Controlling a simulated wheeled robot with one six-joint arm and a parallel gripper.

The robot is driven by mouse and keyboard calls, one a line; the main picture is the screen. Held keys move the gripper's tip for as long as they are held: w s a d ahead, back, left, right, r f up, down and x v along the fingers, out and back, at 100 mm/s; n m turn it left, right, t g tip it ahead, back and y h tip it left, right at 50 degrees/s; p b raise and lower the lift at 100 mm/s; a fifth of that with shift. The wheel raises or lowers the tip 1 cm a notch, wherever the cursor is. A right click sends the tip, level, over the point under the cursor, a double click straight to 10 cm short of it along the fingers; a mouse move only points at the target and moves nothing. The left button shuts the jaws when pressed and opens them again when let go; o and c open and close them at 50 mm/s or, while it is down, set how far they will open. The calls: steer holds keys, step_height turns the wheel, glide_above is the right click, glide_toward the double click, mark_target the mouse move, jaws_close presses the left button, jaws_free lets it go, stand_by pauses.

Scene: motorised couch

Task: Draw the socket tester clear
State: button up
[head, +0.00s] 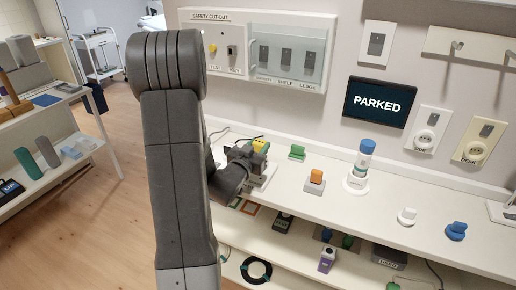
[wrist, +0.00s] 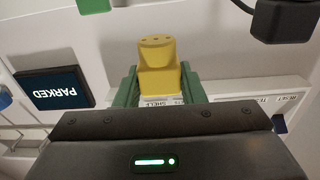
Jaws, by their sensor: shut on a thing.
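My gripper (wrist: 160,88) is shut on a yellow socket tester (wrist: 157,68), with a green finger pad on each side of it. Small dark dots show on the tester's far end, and its near part is hidden behind the gripper body. In the head view the tester (head: 260,145) shows as a small yellow patch beside my gripper (head: 247,158), low over the left part of the white counter. My arm hides part of this area, and I cannot tell whether the tester touches anything below it.
A green block (head: 297,152), an orange-topped block (head: 316,177) and a blue-capped bottle (head: 362,165) stand on the counter (head: 330,205) to the right. Wall sockets (head: 427,130) and a PARKED screen (head: 379,102) are on the wall. A dark block (wrist: 285,20) with a cable is near the tester.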

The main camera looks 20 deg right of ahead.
mark_target(258, 143)
steer(key=shift+r+p, duration=1.5)
steer(key=shift+r, duration=1.65)
steer(key=shift+f, duration=0.1)
